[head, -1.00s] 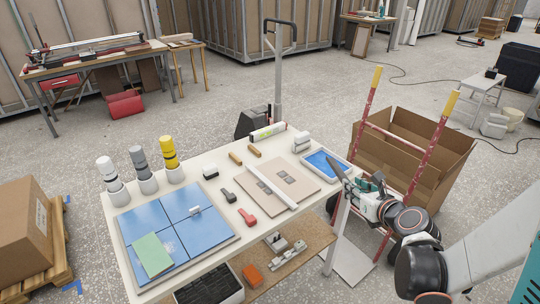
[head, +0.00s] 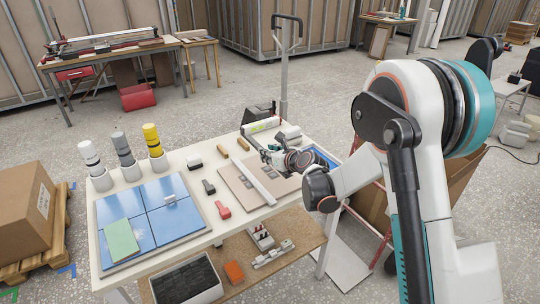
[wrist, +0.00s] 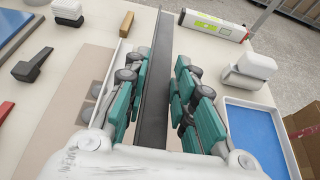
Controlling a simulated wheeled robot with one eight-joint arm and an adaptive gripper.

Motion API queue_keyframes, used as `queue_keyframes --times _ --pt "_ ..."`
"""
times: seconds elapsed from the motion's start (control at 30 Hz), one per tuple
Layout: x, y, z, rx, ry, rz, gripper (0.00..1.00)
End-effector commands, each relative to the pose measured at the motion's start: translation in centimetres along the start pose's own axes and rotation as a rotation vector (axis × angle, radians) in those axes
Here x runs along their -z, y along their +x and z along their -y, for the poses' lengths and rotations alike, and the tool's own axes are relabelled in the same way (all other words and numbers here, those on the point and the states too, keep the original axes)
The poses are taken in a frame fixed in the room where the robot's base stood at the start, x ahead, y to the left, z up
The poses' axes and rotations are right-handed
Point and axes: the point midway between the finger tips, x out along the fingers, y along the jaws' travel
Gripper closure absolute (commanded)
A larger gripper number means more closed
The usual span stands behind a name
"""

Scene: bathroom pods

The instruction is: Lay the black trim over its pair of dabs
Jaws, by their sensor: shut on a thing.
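I cannot make the trim out clearly in the head view. Grey dabs (wrist: 96,89) lie on the board, left of a white strip (wrist: 108,78) and of my gripper in the wrist view. My fingers partly hide the board. Whether the trim touches the board, I cannot tell.
A blue-lined tray (wrist: 255,138) and a white block-shaped item (wrist: 250,68) are right of my gripper. A level-like white bar (wrist: 214,25) lies at the back. Black (head: 208,187) and red (head: 222,209) tools lie left of the board. Blue tiles (head: 130,205) cover the table's left.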

Motion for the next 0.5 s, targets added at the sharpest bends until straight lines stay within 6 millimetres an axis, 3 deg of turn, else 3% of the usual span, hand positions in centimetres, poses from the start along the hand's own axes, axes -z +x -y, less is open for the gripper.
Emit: queue_keyframes --times 0.5 --pt "3.4 1.3 0.0 0.001 0.000 0.000 0.99"
